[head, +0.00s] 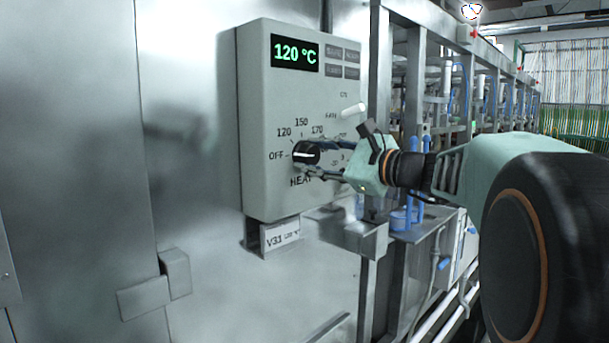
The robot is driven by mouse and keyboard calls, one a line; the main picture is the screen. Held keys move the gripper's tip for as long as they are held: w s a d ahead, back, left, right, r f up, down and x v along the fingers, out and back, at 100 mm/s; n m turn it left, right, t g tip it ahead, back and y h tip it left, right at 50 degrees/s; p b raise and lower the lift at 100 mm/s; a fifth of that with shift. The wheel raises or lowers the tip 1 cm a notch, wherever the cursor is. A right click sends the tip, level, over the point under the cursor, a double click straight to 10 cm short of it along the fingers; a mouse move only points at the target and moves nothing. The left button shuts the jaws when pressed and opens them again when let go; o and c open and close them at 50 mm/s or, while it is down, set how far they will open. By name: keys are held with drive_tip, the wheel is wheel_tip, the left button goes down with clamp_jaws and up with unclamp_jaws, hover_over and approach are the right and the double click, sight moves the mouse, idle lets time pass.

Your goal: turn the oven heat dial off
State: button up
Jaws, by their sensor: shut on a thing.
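The oven heat dial (304,153) is a black round knob with a white pointer mark, on the lower part of a grey control box (258,190). Its pointer lies nearly level and points left, toward the OFF label. Labels OFF, 120, 150 and 170 ring it, with HEAT below; the labels on the right are partly hidden by my gripper. A display (295,53) at the top reads 120 °C in green. My gripper (312,157) comes in from the right, its fingers shut on the dial, one above and one below.
A pale lever or knob (352,110) sticks out just above my gripper, by a partly hidden FAN label. A tagged bracket (280,236) hangs under the box. A metal frame (381,90) with pipes stands to the right. Smooth metal panels lie left.

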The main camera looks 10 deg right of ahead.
drive_tip(key=shift+f+n+b, duration=0.1)
drive_tip(key=shift+n+b, duration=0.5)
drive_tip(key=shift+b, duration=0.05)
drive_tip(key=o, duration=1.2)
drive_tip(key=shift+c, duration=0.2)
drive_tip(key=v, duration=1.2)
